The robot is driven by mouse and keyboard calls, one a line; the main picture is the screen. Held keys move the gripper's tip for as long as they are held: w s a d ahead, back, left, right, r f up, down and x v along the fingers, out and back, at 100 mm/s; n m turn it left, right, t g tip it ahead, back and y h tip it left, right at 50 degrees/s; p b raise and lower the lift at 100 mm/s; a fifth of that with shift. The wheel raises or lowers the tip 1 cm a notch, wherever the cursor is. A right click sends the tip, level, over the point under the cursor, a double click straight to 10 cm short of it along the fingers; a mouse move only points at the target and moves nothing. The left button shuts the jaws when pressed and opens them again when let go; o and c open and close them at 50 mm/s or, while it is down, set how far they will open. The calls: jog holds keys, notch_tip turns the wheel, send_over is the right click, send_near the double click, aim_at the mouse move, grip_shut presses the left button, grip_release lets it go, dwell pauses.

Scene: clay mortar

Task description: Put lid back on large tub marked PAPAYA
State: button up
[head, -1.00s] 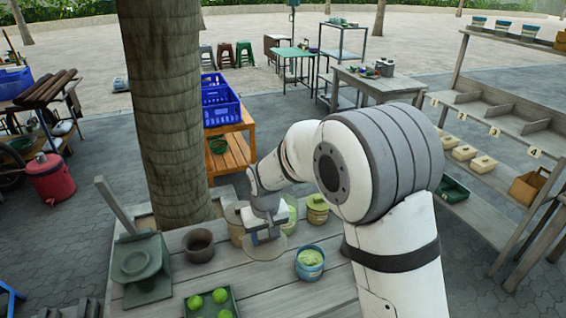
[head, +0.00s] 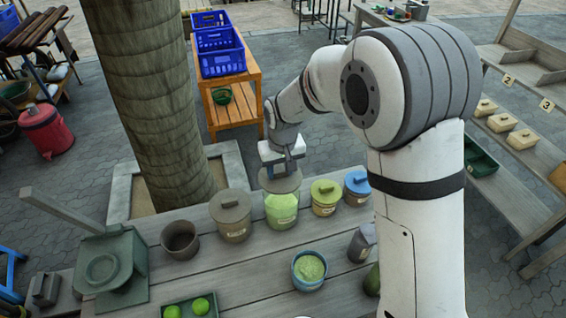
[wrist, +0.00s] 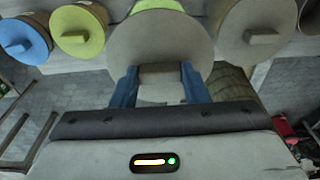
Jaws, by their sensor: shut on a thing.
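My gripper (wrist: 160,73) is shut on the handle of a round grey lid (head: 278,182). The lid also shows in the wrist view (wrist: 158,38), with its handle between the blue fingers. I cannot tell whether lid and rim touch. A strip of green (wrist: 157,4) shows past the lid in the wrist view. The label on the green tub is too small to read.
A brown-lidded tub (head: 233,221) stands close left; a yellow-green-lidded tub (head: 325,199) and a blue-lidded tub (head: 356,190) stand right. An open blue tub (head: 308,282) is in front. An empty pot (head: 180,241) stands farther left. The tree trunk (head: 150,110) rises behind the table.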

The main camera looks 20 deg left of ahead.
aim_at(282, 178)
jog(key=shift+d+f+b, duration=0.1)
jog(key=shift+f+b, duration=1.65)
jog(key=shift+f, duration=1.15)
jog(key=shift+f+b, duration=0.15)
jog(key=shift+b, duration=0.35)
dwell(0.4)
jog(key=o, duration=1)
jog(key=shift+o, duration=0.7)
jog(key=o, duration=0.4)
